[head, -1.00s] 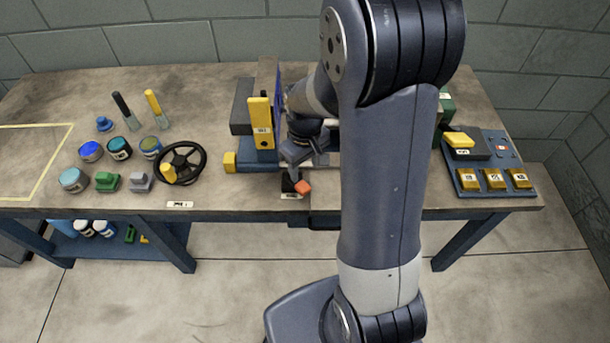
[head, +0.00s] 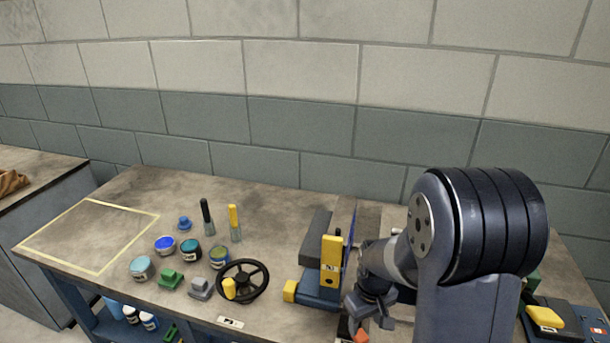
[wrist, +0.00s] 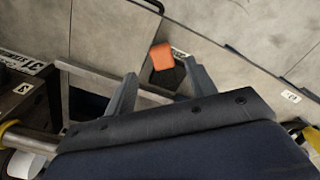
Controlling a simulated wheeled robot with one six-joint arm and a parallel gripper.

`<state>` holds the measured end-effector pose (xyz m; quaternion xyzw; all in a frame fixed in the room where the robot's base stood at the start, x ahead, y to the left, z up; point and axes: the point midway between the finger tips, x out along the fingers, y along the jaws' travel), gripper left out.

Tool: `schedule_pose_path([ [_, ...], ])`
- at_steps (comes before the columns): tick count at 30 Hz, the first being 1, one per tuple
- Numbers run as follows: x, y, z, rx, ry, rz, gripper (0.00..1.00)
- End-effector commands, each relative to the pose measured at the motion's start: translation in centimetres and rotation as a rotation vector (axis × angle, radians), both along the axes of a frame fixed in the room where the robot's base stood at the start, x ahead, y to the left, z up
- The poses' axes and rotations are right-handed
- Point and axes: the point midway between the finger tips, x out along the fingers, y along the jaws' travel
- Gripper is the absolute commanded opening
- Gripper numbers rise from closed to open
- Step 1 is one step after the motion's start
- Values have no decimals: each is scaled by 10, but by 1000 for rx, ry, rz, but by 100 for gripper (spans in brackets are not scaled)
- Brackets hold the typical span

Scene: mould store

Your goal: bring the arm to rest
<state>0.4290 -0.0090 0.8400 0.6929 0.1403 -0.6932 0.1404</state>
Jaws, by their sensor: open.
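My arm (head: 465,240) stands at the right of the head view and reaches over the bench, partly hiding the clamp-like fixture. My gripper (wrist: 163,88) is open, with its two fingers apart and nothing between them that I can see gripped. It also shows in the head view (head: 368,308), low over the front of the bench beside the fixture. An orange-topped dark piece (wrist: 162,56) lies just beyond the fingertips in the wrist view. I cannot tell whether a finger touches it.
The fixture (head: 331,262) with a yellow upright is close left of my gripper. A black handwheel (head: 243,268), several paint pots and two upright handles stand farther left. A yellow-outlined area (head: 85,235) at the bench's left is empty. A button panel (head: 565,325) is at the right.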

Motion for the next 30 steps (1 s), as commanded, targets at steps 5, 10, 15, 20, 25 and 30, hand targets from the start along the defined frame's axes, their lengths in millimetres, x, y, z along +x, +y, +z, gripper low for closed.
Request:
schedule_pose_path([
  [5, -1, 0, -34, 0, 4, 0, 53],
  [10, -1, 0, -59, 0, 4, -1, 53],
  [15, -2, 4, -59, 0, 1, -64, 53],
  [20, -2, 5, -59, 0, 0, -100, 53],
  [25, -2, 6, -60, 0, 0, -107, 53],
  [30, -2, 5, -60, 0, 0, -106, 53],
])
